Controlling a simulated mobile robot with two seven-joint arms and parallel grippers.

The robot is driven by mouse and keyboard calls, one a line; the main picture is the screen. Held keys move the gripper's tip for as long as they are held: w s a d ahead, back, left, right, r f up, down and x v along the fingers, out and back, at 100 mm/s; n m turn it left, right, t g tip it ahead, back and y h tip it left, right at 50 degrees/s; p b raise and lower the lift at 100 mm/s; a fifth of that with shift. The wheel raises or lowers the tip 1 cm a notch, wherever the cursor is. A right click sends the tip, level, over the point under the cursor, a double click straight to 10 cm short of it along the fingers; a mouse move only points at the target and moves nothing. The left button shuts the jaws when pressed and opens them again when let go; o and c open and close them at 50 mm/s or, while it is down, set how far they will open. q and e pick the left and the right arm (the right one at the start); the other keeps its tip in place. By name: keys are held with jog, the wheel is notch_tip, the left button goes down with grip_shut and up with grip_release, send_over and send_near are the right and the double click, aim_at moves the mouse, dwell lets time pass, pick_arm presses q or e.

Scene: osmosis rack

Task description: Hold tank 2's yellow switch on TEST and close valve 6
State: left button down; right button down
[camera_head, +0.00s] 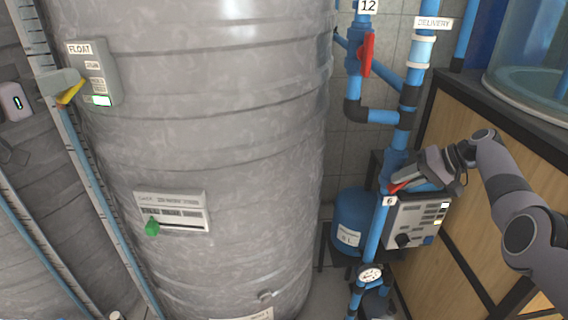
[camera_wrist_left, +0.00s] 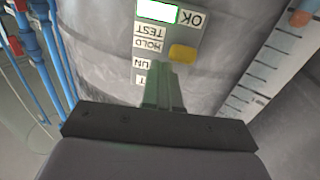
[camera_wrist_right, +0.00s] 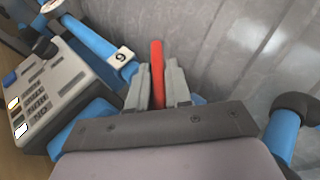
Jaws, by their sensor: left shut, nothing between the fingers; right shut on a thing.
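The grey switch box labelled FLOAT (camera_head: 92,68) is on the big grey tank. Its yellow switch (camera_head: 70,93) slants at the box's left edge. In the left wrist view the yellow switch (camera_wrist_left: 183,53) is beside the HOLD TEST label, near a lit window by OK. My left gripper (camera_head: 62,83) is shut and empty, its tips right against or very near the switch; contact is unclear. Valve 6's red handle (camera_wrist_right: 157,72) is between the fingers of my right gripper (camera_wrist_right: 158,78), which is shut on it. The tag 6 (camera_wrist_right: 122,57) is beside it. The valve body is mostly hidden.
Another red-handled valve (camera_head: 368,54) tagged 12 is higher on the blue pipes. A grey control box (camera_head: 412,225) and a blue vessel (camera_head: 350,222) are close to my right gripper. A panel with a green knob (camera_head: 152,228) is lower on the tank.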

jog(key=shift+y, duration=0.3)
dwell(0.4)
jog(key=c, duration=1.1)
grip_release()
jog(key=shift+c, duration=0.2)
jog(key=v, duration=1.2)
jog(key=shift+s, duration=0.15)
